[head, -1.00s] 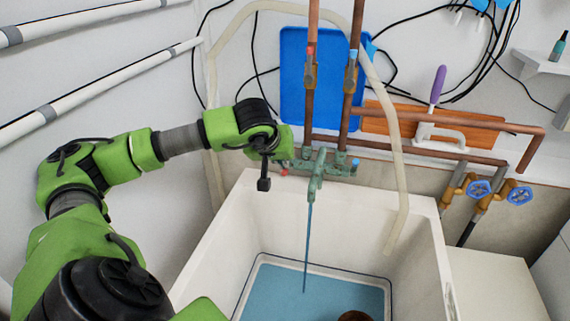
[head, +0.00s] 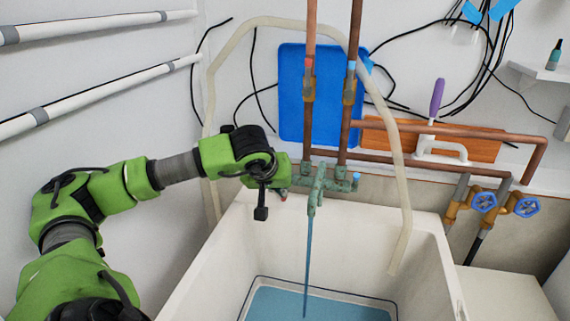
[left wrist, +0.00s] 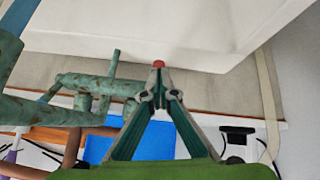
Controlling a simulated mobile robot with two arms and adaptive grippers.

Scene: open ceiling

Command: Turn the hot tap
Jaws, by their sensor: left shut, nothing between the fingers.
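The patinated green mixer tap (head: 316,185) is on the wall above the sink, with a blue stream below its spout. Its cold end (head: 355,178) is blue, on the right. The hot tap's red end (head: 284,198) shows at the left, beside my left gripper (head: 284,178). The gripper is largely hidden by the green wrist there. In the left wrist view, the gripper's fingers (left wrist: 159,90) are together with nothing between them. The red end (left wrist: 158,64) shows right at their tips; I cannot tell whether they touch. The tap body (left wrist: 85,85) lies left of the fingers. My right gripper is not in view.
The white sink (head: 222,250) holds blue water (head: 340,303). Copper pipes (head: 309,120) rise above the tap in front of a blue board (head: 291,70). A pale hose (head: 402,190) hangs into the sink. Two blue valve wheels (head: 484,202) are at the right.

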